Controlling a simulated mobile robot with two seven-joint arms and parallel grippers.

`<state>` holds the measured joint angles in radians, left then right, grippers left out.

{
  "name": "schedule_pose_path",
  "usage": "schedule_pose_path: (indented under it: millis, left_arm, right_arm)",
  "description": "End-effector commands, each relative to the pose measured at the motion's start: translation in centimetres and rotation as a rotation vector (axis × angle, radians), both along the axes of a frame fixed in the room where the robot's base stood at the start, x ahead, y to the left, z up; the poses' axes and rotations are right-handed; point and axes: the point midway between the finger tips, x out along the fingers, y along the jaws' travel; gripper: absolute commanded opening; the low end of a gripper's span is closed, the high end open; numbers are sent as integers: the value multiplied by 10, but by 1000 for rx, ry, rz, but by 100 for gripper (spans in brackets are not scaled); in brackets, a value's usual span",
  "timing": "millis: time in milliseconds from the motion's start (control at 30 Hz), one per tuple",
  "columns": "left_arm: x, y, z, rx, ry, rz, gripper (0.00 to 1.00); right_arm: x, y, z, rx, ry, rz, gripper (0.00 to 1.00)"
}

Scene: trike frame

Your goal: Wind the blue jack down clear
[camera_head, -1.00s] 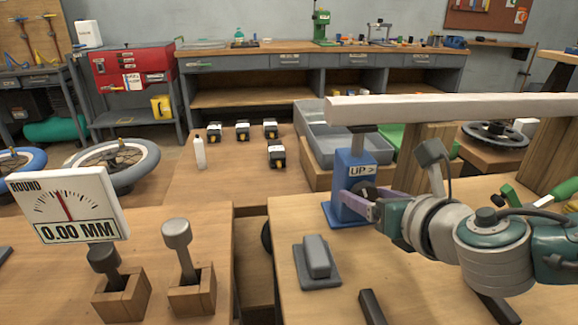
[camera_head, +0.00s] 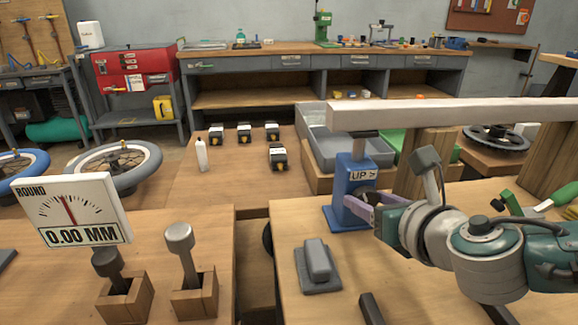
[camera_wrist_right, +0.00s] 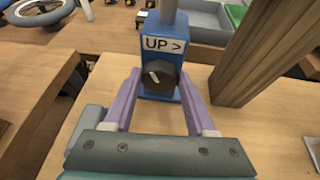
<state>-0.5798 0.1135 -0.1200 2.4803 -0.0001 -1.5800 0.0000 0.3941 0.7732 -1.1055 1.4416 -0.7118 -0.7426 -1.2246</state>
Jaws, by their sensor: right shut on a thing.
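The blue jack (camera_head: 351,178) stands upright on the right bench under the pale beam (camera_head: 450,113). It bears an "UP >" label, and its grey ram (camera_head: 364,147) rises to the beam's underside; I cannot tell whether they touch. In the right wrist view, the jack's dark round knob (camera_wrist_right: 158,77) has a white mark tilted off level. My right gripper (camera_head: 364,203) is at the jack's front, its purple fingers (camera_wrist_right: 160,95) on either side of the knob and shut on it. My left gripper is not in view.
A wooden post (camera_head: 428,160) stands right of the jack. A grey block on a plate (camera_head: 318,265) lies in front of it. Black bars lie at the bench's front.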

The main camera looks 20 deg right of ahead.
Motion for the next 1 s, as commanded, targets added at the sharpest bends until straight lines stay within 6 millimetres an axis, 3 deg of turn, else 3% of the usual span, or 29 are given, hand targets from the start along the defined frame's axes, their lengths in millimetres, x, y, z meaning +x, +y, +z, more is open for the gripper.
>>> schedule_pose_path:
  millis: [500, 1000]
  left_arm:
    - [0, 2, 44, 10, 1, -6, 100]
    - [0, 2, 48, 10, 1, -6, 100]
  right_arm:
    - [1, 5, 3, -412, 101, 2, 1]
    - [2, 8, -3, -863, 208, 3, 1]
